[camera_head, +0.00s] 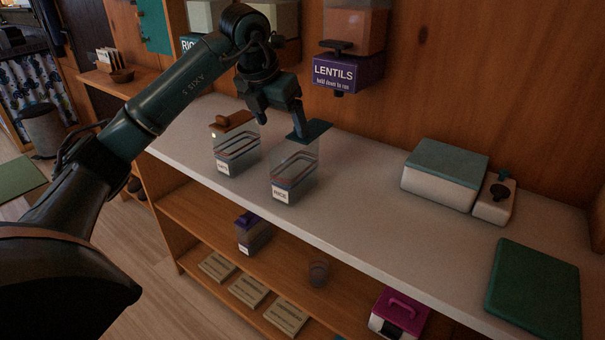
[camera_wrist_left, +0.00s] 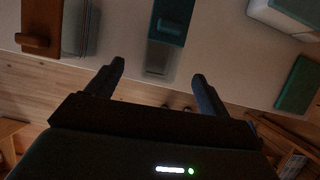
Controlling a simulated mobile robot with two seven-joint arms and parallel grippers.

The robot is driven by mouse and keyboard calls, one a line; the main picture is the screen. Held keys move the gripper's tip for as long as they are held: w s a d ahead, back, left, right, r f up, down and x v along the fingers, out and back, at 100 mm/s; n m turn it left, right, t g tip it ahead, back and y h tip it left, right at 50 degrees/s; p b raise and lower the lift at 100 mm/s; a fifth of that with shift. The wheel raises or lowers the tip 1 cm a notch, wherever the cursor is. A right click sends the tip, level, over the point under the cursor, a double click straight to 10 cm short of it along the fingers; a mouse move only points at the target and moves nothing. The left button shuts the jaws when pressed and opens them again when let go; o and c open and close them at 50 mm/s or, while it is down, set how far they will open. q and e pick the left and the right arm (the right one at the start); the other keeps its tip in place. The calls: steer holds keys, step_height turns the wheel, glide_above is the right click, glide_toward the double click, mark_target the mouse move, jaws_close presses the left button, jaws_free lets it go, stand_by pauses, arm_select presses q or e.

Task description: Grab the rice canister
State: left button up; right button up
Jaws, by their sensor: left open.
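The rice canister (camera_head: 293,183) is a clear box with a teal lid and a white RICE label, upright near the front edge of the pale counter (camera_head: 365,205). In the left wrist view its teal lid (camera_wrist_left: 168,27) lies ahead, roughly in line with the gap between my fingers. My left gripper (camera_head: 280,120) is open and empty, above and behind the canister in the head view. One finger overlaps the lid there; I cannot tell whether it touches. My right gripper is not in view.
A similar canister with a brown lid (camera_head: 236,152) stands close to the left. A lentils dispenser (camera_head: 347,72) hangs on the wall behind. To the right are a teal-lidded white box (camera_head: 440,185) and a green board (camera_head: 535,287). The counter between is clear.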

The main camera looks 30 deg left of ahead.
mark_target(288, 142)
arm_select(q)
steer(key=x, duration=0.6)
steer(key=shift+d+f, duration=0.1)
steer(key=shift+f, duration=0.25)
steer(key=shift+d+p+x, duration=0.2)
steer(key=shift+p+x, duration=0.1)
steer(key=shift+x, duration=2.4)
steer(key=shift+w+r, duration=0.1)
steer(key=shift+c, duration=0.3)
steer(key=c, duration=1.1)
